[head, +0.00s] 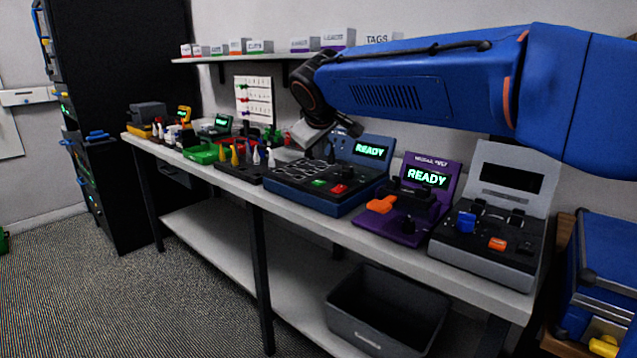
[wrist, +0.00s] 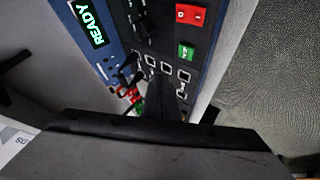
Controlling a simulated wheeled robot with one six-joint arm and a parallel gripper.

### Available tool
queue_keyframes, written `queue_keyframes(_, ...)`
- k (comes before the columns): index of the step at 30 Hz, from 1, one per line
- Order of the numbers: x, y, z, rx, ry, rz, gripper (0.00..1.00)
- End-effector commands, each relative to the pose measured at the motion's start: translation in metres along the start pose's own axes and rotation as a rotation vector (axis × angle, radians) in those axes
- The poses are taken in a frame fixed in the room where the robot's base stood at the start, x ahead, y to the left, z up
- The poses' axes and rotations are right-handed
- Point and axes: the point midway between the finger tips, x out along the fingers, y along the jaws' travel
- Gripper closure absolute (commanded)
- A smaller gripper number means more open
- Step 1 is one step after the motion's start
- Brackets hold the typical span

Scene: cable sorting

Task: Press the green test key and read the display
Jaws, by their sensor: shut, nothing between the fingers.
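The blue tester (head: 330,199) stands on the bench, its lit display (head: 370,151) reading READY in green. Its green key (head: 318,183) sits on the dark front panel beside a red key (head: 339,188). In the wrist view the display (wrist: 88,22) again reads READY, and the green key (wrist: 186,51) and red key (wrist: 190,14) show clear and uncovered. My gripper (head: 331,153) is shut and empty above the tester, behind the keys and apart from the green key. It also shows in the wrist view (wrist: 163,100), dark against the panel.
A purple tester (head: 383,226) reading READY and a grey tester (head: 478,262) with a dark display stand to the right. Left are upright plugs on a dark block (head: 235,174) and a green tray (head: 204,152). A shelf (head: 270,55) with boxes hangs behind.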

Motion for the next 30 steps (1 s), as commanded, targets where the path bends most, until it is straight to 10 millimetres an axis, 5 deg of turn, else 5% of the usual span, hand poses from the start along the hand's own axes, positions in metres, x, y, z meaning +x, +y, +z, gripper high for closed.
queue_keyframes(12,0.028,-0.020,0.021,-0.001,-0.001,-0.001,1.00)
queue_keyframes(30,0.031,-0.023,0.023,0.000,0.000,-0.001,1.00)
